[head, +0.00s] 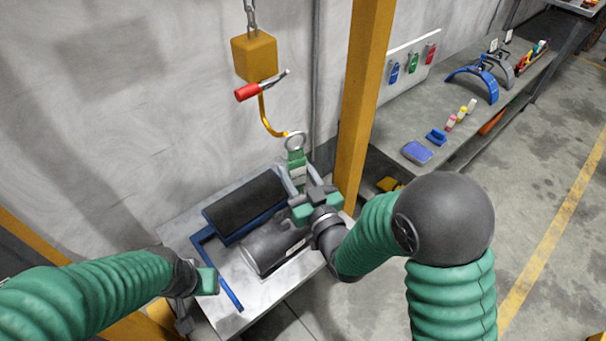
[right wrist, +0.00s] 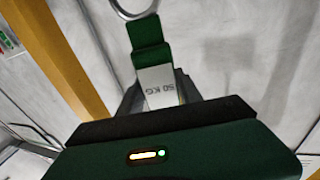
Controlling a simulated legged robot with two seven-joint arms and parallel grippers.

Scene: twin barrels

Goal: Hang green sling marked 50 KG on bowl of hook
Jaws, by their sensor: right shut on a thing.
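The green sling (head: 297,158) has a metal ring at its top and stands upright above my right gripper (head: 303,184), which is shut on it. In the right wrist view the sling (right wrist: 149,45) has a pale label reading 50 KG, and its ring is cut off by the top edge. The orange hook (head: 267,117) hangs below a yellow block. In the head view the ring overlaps the tip of the hook's bowl; I cannot tell whether they touch or the ring is around it. My left gripper (head: 207,282) is low at left, its jaw opening unclear.
A red-handled latch (head: 247,91) sits on the hook. A yellow post (head: 360,100) stands close right. Several slings hang on a white board (head: 408,65).

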